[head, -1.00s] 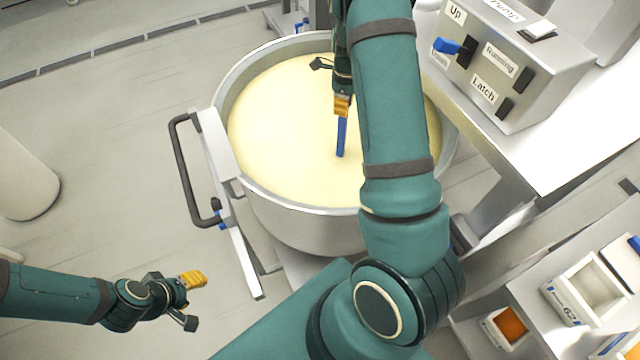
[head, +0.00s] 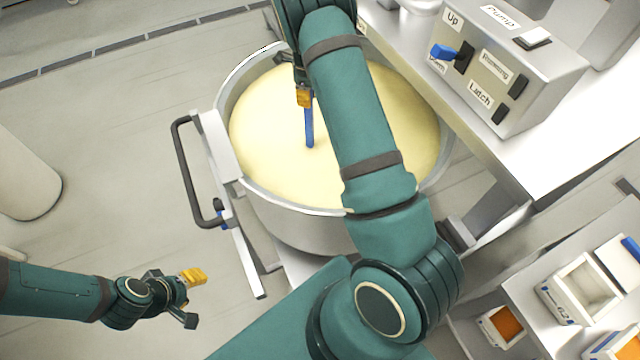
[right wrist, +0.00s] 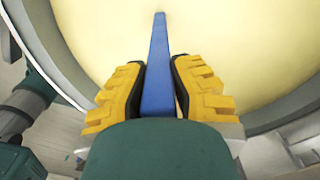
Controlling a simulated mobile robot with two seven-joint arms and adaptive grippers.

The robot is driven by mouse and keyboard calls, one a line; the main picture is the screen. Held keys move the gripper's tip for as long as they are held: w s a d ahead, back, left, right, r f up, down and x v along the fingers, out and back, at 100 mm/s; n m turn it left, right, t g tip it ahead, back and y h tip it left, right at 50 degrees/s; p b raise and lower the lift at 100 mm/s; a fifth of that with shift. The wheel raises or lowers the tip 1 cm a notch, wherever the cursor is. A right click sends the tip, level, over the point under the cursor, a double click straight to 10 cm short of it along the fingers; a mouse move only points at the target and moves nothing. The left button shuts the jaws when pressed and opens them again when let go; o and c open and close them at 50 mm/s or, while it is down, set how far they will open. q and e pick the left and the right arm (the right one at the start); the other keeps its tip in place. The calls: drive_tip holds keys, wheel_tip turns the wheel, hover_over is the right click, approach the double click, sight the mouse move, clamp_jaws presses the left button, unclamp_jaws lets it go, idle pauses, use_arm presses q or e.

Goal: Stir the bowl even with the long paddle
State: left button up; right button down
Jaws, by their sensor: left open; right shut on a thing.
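The large round metal bowl (head: 290,222) is filled with a pale yellow mixture (head: 265,130) whose visible surface looks smooth and evenly coloured. The long blue paddle (head: 309,128) stands nearly upright with its lower end in the mixture; that end is hidden. My right gripper (head: 304,97) is shut on the paddle above the mixture. In the right wrist view the yellow fingers press both sides of the paddle (right wrist: 158,65). My left gripper (head: 192,298) is open and empty, low at the left, outside the bowl. My right arm hides part of the bowl's right side.
A black handle (head: 186,170) on a white frame stands at the bowl's left. A control box (head: 510,70) with switches and labels sits on the bench at upper right. Small bins (head: 580,290) stand at lower right.

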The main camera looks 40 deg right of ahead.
drive_tip(key=s+a+p, duration=0.1)
drive_tip(key=s+a, duration=0.1)
drive_tip(key=s, duration=0.6)
drive_tip(key=shift+r, duration=0.1)
wheel_tip(320, 180, up, 27)
drive_tip(key=p, duration=0.2)
idle(1.4)
drive_tip(key=shift+s, duration=0.1)
idle(0.4)
